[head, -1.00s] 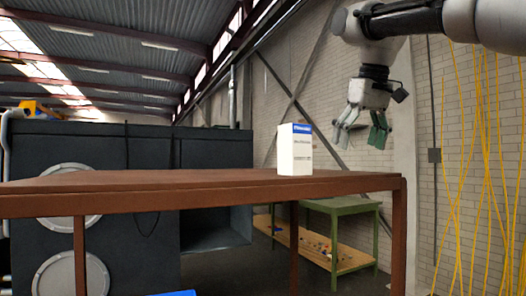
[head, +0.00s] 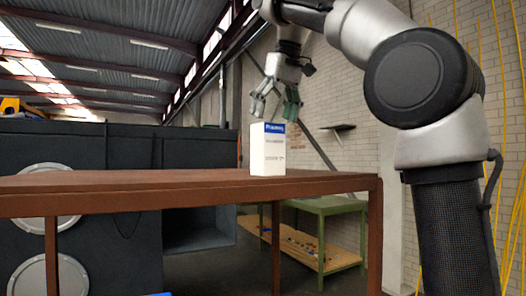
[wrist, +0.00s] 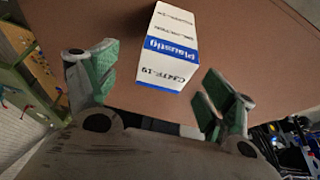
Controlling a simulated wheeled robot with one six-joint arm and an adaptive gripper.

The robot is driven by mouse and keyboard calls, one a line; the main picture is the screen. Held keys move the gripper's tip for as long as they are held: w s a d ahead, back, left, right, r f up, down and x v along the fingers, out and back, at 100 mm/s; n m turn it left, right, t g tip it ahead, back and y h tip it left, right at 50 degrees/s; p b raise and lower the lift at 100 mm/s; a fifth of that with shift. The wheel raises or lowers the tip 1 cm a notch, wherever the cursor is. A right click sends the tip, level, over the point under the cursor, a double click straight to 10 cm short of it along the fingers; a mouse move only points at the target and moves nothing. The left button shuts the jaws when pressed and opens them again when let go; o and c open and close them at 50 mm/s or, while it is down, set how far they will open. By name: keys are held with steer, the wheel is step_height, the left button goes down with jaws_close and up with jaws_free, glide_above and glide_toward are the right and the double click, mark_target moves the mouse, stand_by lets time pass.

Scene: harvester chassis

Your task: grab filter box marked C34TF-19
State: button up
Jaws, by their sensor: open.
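The filter box (head: 268,150) is white with a blue band. It stands upright on the brown table (head: 120,188) near its right part. In the wrist view the box (wrist: 172,48) shows its top, and the marking there reads C34TF-19. My gripper (head: 275,105) is open and points down, just above the box in the head view. In the wrist view my gripper (wrist: 160,92) has its green-padded fingers spread, with the box beyond and between them, apart from both. Nothing is held.
A green workbench (head: 325,208) with a wooden lower shelf of small items stands behind the table. A dark cabinet (head: 100,150) with round covers is at the left. The tabletop around the box is clear.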

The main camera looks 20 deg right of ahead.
mark_target(265, 140)
steer(key=shift+w+f, duration=0.1)
steer(key=shift+w, duration=0.15)
steer(key=shift+x, duration=0.95)
steer(key=x, duration=0.3)
steer(key=a+x, duration=0.1)
steer(key=x, duration=0.1)
steer(key=shift+w+f, duration=0.1)
steer(key=shift+f, duration=0.2)
steer(key=c, duration=1.3)
